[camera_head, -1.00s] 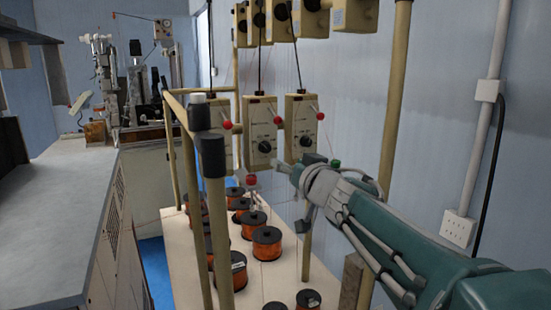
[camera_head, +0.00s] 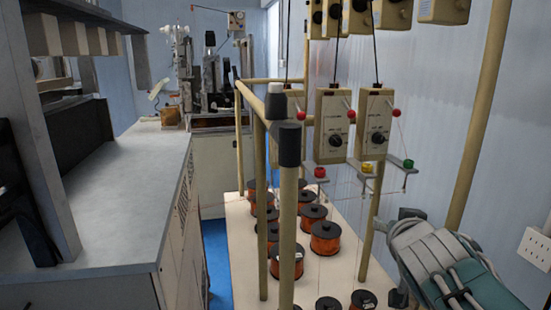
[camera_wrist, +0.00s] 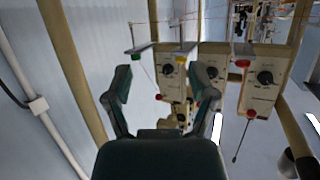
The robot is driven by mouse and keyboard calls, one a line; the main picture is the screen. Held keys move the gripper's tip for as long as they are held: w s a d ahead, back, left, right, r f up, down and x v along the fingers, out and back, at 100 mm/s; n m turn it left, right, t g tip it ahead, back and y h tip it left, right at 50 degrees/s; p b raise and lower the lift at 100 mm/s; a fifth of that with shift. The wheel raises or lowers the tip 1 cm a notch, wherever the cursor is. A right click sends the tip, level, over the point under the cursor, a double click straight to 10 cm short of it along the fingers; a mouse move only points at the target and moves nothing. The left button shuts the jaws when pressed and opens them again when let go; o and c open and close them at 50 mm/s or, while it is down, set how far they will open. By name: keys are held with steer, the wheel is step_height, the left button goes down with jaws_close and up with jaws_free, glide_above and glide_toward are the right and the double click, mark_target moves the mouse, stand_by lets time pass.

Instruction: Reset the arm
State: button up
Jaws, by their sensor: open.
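My gripper (camera_wrist: 164,80) is open and empty in the wrist view, its two dark green fingers spread apart. Beyond the fingers are the cream control boxes of the coil winder, with black knobs and red balls. My arm (camera_head: 445,265) shows at the lower right of the head view, beside the rack. The gripper's fingers cannot be made out clearly there. The control boxes (camera_head: 332,125) hang in the rack above and to the left of my arm. Red, yellow and green pieces (camera_head: 367,168) sit on small brackets below them.
Several copper wire spools (camera_head: 325,238) stand on the pale board (camera_head: 343,270) under the rack. A beige post (camera_head: 482,120) rises close to my arm. A grey worktop (camera_head: 120,200) lies at left, with a blue floor strip (camera_head: 218,262) between. A wall socket (camera_head: 534,250) is at right.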

steer(key=s+a+f+n+g+y, duration=0.1)
steer(key=s+a+f+g, duration=0.2)
steer(key=s+f, duration=0.4)
steer(key=s+a+f+n+g+y, duration=0.2)
steer(key=s+f+g, duration=0.3)
steer(key=s+f, duration=0.3)
steer(key=shift+s+a, duration=0.65)
steer(key=shift+s, duration=0.4)
